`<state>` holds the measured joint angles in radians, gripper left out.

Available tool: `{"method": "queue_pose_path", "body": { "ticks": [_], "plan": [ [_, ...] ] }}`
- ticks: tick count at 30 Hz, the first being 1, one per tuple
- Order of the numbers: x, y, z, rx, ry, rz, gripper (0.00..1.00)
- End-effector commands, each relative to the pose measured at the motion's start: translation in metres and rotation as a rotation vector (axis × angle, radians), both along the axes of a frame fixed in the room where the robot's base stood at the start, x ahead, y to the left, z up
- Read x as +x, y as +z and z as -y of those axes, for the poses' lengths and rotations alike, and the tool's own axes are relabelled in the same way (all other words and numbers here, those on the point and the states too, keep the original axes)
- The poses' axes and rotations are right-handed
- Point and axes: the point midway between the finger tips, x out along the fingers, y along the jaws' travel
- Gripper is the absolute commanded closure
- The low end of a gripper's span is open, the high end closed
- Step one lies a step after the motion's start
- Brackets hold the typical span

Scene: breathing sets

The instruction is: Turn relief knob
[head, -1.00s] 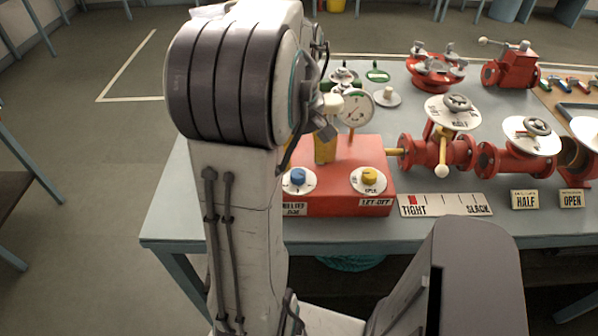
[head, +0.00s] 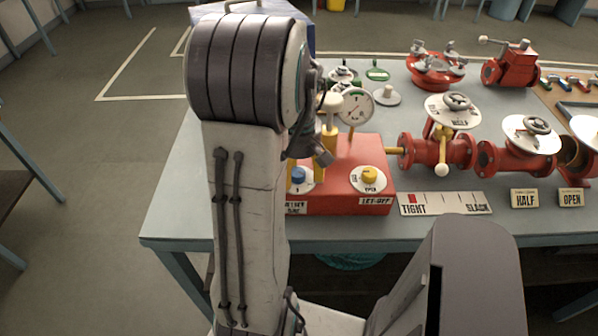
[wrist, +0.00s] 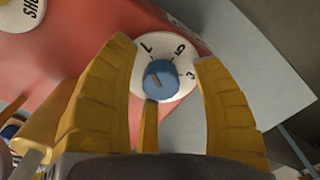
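The relief knob (head: 298,175) is a blue knob on a white numbered dial, at the left front of a red box (head: 345,155). Its label below is partly covered by my arm in the head view. In the wrist view, the blue knob (wrist: 162,80) shows between the two yellow fingers of my gripper (wrist: 165,55). The fingers are apart, one on each side, with gaps to the knob. The dial's 1, 5 and 3 are visible, and a dark pointer line marks the knob. How far the fingertips are above the dial is hard to tell.
A yellow let-off knob (head: 369,175) sits at the box's right. A pressure gauge (head: 355,109) stands behind. Red valves (head: 437,150) and a TIGHT/SLACK plate (head: 445,204) lie to the right. The bench's front left corner (head: 175,225) is clear.

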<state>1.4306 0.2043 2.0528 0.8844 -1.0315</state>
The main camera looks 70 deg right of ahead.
Motion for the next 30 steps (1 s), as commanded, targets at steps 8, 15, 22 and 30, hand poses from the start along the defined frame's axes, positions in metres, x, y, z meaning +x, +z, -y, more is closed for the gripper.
{"method": "queue_pose_path", "body": {
  "ticks": [8,15,22,30],
  "plan": [
    [0.0000,0.0002,0.0000,0.000,0.000,0.000,0.65],
    [-0.0002,0.0000,-0.0004,0.001,0.000,-0.001,0.87],
    [-0.0004,-0.0005,-0.0011,0.004,-0.001,0.000,0.99],
    [-0.0006,-0.0013,-0.0020,0.007,-0.030,-0.001,0.99]
  ]
}}
